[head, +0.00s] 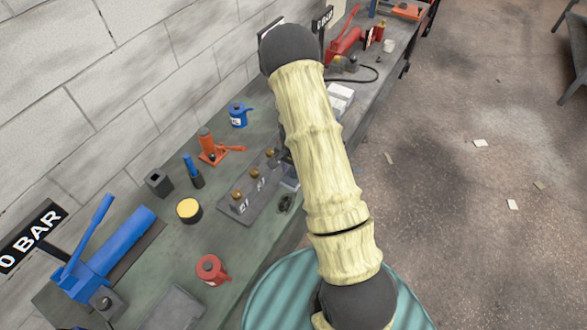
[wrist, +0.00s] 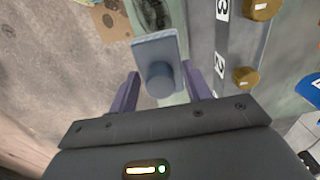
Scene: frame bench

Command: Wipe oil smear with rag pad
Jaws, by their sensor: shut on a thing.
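My gripper (wrist: 160,75) shows in the wrist view, its two purple fingers on either side of the round knob of a blue-grey pad (wrist: 147,50), which I take for the rag pad. It is shut on that knob. A dark, mottled oval patch (wrist: 150,12), likely the oil smear, lies just beyond the pad at the top edge, partly cut off. Whether the pad touches the bench is unclear. In the head view my arm hides most of the gripper. A bit of the pad (head: 290,184) shows beside the arm, near a dark patch (head: 286,203).
A grey numbered plate with brass knobs (head: 255,187) lies left of my arm; it is close at right in the wrist view (wrist: 228,45). An orange jack (head: 211,150), yellow-topped tin (head: 189,210), red can (head: 211,269) and blue press (head: 105,255) stand on the bench. Floor is right.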

